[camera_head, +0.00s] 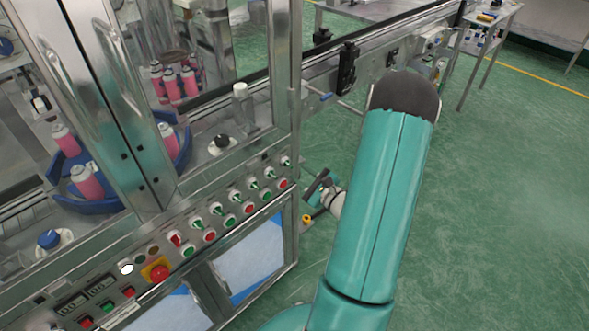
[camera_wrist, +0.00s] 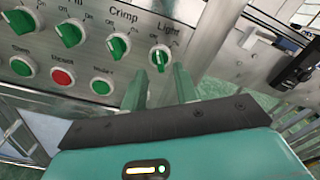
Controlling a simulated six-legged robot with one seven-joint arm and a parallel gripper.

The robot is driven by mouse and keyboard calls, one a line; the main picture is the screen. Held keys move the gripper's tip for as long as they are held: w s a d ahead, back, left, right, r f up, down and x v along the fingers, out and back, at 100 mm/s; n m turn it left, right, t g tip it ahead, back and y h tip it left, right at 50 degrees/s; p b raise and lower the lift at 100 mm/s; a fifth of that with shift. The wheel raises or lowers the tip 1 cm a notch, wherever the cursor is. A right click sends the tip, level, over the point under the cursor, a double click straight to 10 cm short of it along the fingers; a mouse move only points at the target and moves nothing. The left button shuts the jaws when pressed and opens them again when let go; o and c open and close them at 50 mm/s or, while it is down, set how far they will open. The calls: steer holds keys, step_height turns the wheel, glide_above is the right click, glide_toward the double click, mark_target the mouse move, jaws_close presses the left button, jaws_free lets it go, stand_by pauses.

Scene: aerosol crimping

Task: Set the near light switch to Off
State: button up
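The light switch is a green rotary knob (camera_wrist: 160,58) under the label "Light" on the metal panel in the wrist view. Its handle stands nearly upright in that picture, and I cannot tell its setting from the small marks. It appears to be the last knob (camera_head: 285,161) at the right end of the upper row in the head view. My gripper (camera_wrist: 160,87) is open and empty, its two green fingers apart. In the picture the fingertips lie just below the knob, one to each side. My gripper (camera_head: 317,188) also shows to the right of the panel in the head view.
The Crimp knob (camera_wrist: 118,46) is left of the light switch, with more green knobs beyond. A red button (camera_wrist: 63,77) and green buttons lie below. A red emergency button (camera_head: 159,272) sits farther left. A conveyor (camera_head: 385,48) runs behind my arm. Green floor lies right.

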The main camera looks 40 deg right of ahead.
steer(key=s, duration=1)
steer(key=shift+d, duration=0.15)
